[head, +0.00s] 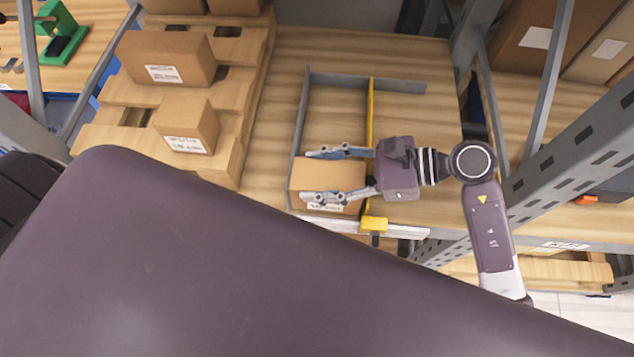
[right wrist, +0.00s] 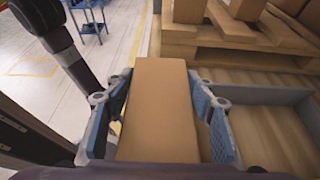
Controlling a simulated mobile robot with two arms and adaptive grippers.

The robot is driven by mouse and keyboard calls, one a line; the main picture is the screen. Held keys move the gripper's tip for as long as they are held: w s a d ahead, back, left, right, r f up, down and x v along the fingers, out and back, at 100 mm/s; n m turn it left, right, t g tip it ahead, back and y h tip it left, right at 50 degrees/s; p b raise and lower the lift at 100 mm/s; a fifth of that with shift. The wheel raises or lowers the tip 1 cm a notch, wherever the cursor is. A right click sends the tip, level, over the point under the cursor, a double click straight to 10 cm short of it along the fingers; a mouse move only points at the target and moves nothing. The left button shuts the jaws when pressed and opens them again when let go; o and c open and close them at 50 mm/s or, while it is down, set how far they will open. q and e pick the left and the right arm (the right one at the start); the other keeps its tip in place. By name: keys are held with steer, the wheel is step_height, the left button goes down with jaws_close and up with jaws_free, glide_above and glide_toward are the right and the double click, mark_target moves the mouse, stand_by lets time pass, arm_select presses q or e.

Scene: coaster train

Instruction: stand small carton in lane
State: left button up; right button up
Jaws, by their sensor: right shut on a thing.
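A small brown carton (head: 325,179) is at the front end of the lane, between its grey left wall (head: 299,130) and its yellow right divider (head: 370,100). My right gripper (head: 330,175) reaches in from the right over the divider and is shut on the carton. In the right wrist view the carton (right wrist: 160,105) sits between the two blue finger pads (right wrist: 164,115). A white label shows on the carton's front side in the head view. Whether the carton touches the lane floor cannot be told. My left gripper is not in view.
A wooden pallet (head: 130,139) with brown boxes (head: 167,60) (head: 186,125) stands left of the lane. A grey rail (head: 340,80) closes the lane's back. A yellow block (head: 374,224) sits at the divider's front end. A grey rack post (head: 560,165) rises at right. The lane behind the carton is empty.

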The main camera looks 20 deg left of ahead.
mark_target(321, 161)
steer(key=w, duration=0.2)
steer(key=w+a+f+b, duration=0.1)
steer(key=shift+w, duration=0.15)
steer(key=w+b, duration=0.3)
steer(key=shift+a+f+b, duration=0.3)
steer(key=shift+f+b, duration=0.05)
steer(key=shift+w+a+b, duration=0.2)
steer(key=shift+w+b, duration=0.4)
steer(key=shift+w, duration=0.05)
steer(key=shift+w+a+b, duration=0.2)
steer(key=shift+w+b, duration=0.4)
steer(key=shift+r, duration=0.1)
steer(key=o, duration=1.6)
steer(key=shift+o, duration=0.7)
steer(key=shift+d, duration=0.1)
